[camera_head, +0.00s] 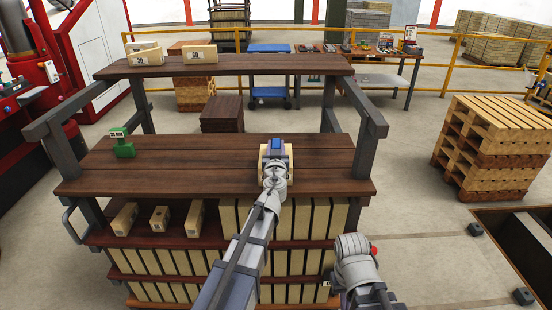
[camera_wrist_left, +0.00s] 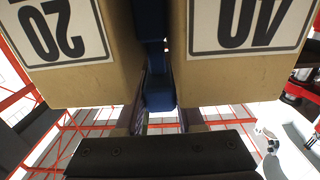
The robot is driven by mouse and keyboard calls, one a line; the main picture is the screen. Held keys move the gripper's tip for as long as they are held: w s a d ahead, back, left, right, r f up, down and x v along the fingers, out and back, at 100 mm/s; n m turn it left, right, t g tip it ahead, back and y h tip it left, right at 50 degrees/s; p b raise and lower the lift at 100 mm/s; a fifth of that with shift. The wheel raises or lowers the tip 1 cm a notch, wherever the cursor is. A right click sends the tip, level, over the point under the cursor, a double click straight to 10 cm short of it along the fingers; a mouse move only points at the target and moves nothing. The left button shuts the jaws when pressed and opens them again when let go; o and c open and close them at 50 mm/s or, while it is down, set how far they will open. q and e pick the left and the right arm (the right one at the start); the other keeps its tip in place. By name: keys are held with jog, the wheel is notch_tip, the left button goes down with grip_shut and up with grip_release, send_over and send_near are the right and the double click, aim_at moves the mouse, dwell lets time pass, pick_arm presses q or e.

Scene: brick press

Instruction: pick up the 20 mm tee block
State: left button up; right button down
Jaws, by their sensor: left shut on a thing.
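My left gripper (camera_head: 275,153) is over the front right part of the wooden bench top. It is shut on a blue block (camera_head: 276,143). The blue block also shows in the left wrist view (camera_wrist_left: 159,95), between the fingers and two beige boxes. I see no size mark on it, and its full shape is hidden. One beige box (camera_wrist_left: 60,80) bears an upside-down 20; the other (camera_wrist_left: 245,75) seems to bear a 40. In the head view the beige shows on both sides of the gripper. My right gripper is not in view; only its arm shows at lower right.
The bench top (camera_head: 200,180) is clear in its middle. A small green device (camera_head: 122,143) stands at its left. Beige boxes (camera_head: 200,54) sit on the upper shelf (camera_head: 240,66), with more on the shelf below the bench top. Pallets (camera_head: 495,145) are stacked at right.

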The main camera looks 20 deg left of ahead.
pick_arm(q)
grip_shut()
jog(key=shift+r, duration=0.1)
notch_tip(320, 180, up, 10)
jog(key=p, duration=1)
